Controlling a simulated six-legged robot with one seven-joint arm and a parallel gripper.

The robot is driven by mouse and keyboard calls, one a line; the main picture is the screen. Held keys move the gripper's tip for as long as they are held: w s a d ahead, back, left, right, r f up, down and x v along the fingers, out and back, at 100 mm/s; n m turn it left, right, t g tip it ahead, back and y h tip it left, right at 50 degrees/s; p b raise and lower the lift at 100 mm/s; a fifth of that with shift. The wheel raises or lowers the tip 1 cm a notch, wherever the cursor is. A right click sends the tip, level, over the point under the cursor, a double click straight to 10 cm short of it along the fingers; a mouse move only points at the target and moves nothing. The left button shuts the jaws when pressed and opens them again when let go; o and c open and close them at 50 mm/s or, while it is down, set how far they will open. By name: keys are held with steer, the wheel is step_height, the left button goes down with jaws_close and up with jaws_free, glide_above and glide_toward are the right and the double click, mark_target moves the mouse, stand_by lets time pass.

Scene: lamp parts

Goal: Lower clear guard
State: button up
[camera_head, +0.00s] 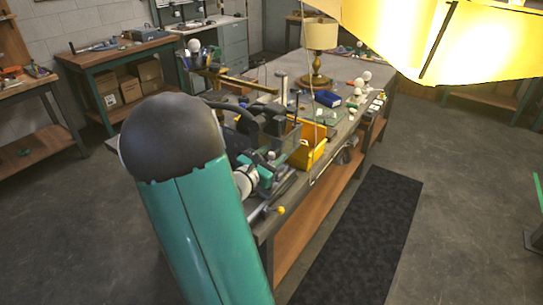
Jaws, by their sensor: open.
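A dark bench machine (262,124) with black and teal parts stands near the front end of the long workbench (215,87). A see-through panel, likely the clear guard (287,147), seems to stand upright at its right side, beside the yellow bin. Its edges are hard to make out, and I cannot tell whether it is raised or lowered. A rod with a yellow knob (281,210) sticks out at the bench's front edge. My teal and black arm fills the lower left and hides part of the machine. I cannot make out my gripper.
A yellow bin (308,146) stands on the bench right of the machine. A table lamp (320,38), a blue bin (328,98) and white bulbs (359,83) stand farther back. A large glowing yellow shade (440,40) covers the upper right. The dark floor mat (365,240) is clear.

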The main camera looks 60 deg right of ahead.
steer(key=shift+c, duration=0.3)
jaws_close()
step_height(320, 180, down, 10)
steer(key=shift+a, duration=0.1)
stand_by(0.3)
steer(key=shift+o, duration=0.3)
jaws_free()
steer(key=shift+w+f, duration=0.1)
steer(key=shift+f, duration=0.05)
steer(key=w+a, duration=0.2)
steer(key=a, duration=1.1)
steer(key=shift+a, duration=0.3)
steer(key=shift+r, duration=0.2)
